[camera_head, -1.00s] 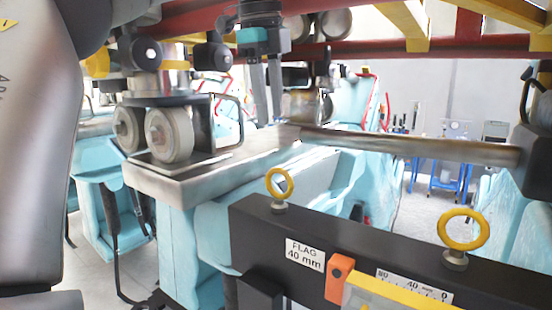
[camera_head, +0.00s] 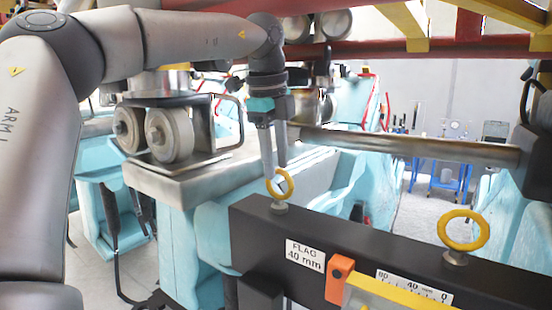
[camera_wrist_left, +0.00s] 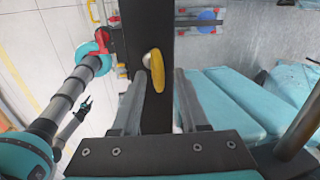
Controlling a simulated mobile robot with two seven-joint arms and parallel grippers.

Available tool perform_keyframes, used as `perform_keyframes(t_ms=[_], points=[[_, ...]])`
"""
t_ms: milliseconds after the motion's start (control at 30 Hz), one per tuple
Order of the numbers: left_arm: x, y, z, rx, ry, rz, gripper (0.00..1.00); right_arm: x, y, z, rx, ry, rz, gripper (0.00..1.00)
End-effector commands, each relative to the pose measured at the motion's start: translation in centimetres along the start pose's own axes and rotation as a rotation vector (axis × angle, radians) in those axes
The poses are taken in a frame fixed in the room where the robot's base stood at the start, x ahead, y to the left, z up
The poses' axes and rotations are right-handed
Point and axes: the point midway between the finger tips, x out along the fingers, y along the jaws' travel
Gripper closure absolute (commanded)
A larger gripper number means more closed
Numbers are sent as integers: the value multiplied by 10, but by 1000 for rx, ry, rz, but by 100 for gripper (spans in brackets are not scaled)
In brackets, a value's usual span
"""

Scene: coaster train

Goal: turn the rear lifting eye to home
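Two yellow lifting eyes stand on a black beam (camera_head: 330,232): one at the far left end (camera_head: 287,193) and one nearer at the right (camera_head: 463,231). Neither is labelled rear. My left gripper (camera_head: 276,168) points down at the far-left eye, its fingertips at the ring's top. In the left wrist view that eye (camera_wrist_left: 158,72) appears between the two spread fingers of the gripper (camera_wrist_left: 160,78), with gaps on both sides. Its ring is seen nearly edge-on, roughly along the beam. Contact is not visible. No home mark can be made out.
The beam carries a "FLAG 40 mm" label (camera_head: 305,255), an orange block (camera_head: 338,278), a yellow bar and a scale. A metal bar (camera_head: 420,148) crosses behind. Wheels (camera_head: 170,133) sit left; red and yellow rails run overhead. A teal-banded arm (camera_wrist_left: 60,105) shows in the wrist view.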

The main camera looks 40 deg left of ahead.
Motion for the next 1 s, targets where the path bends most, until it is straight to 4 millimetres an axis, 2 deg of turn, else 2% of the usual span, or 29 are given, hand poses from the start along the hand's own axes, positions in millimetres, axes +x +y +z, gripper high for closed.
perform_keyframes(t_ms=[33,367,1000], points=[[0,0,0,0,0,0,63,0,1,1,-1,-2,1,50],[0,0,0,0,0,0,100,0,1,3,-1,-5,1,50],[-1,0,0,27,5,-2,100,0,2,3,0,-6,2,50]])
